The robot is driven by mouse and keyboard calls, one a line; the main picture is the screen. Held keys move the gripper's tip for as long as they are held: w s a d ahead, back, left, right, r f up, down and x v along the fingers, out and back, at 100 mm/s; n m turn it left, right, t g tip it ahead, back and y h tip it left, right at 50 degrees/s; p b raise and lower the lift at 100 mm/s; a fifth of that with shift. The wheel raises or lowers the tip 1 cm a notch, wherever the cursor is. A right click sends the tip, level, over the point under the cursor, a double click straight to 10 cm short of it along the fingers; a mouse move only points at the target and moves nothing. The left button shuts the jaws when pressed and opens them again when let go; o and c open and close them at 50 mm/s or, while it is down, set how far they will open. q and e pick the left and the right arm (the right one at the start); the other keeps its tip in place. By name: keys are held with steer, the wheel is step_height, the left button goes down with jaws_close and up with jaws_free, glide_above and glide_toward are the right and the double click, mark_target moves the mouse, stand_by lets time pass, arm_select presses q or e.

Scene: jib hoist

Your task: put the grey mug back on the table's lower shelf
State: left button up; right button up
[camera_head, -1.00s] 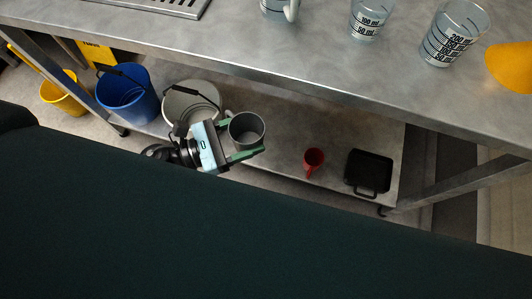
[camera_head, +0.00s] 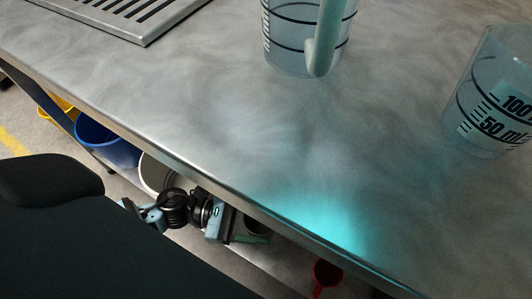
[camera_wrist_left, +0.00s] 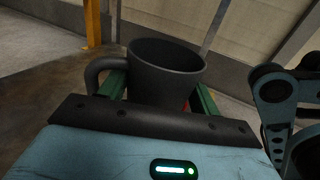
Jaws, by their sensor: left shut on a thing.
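The grey mug (camera_wrist_left: 166,75) is upright between the green fingers of my left gripper (camera_wrist_left: 160,95) in the left wrist view, its handle to the left. The gripper is shut on it. In the head view my left gripper (camera_head: 250,238) is at the table's front edge, low beside the lower shelf (camera_head: 284,262). The tabletop edge hides most of the mug there, so I cannot tell whether it touches the shelf. The table (camera_head: 210,110) fills much of the head view. My right gripper is not in view.
A red mug (camera_head: 326,274) is on the lower shelf to the right, partly hidden. A white bucket (camera_head: 157,173), a blue bucket (camera_head: 108,145) and a yellow bucket (camera_head: 57,110) are to the left. A measuring jug (camera_head: 292,45) and a beaker (camera_head: 492,110) stand on the tabletop.

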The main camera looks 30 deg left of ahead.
arm_select(q)
steer(key=shift+f, duration=0.1)
step_height(320, 180, down, 14)
steer(key=b, duration=0.6)
steer(key=shift+f+b, duration=0.1)
steer(key=shift+b, duration=0.25)
step_height(320, 180, down, 3)
steer(key=shift+w+f+b, duration=0.1)
steer(key=shift+b, duration=0.75)
steer(key=shift+f, duration=0.2)
steer(key=shift+f, duration=0.15)
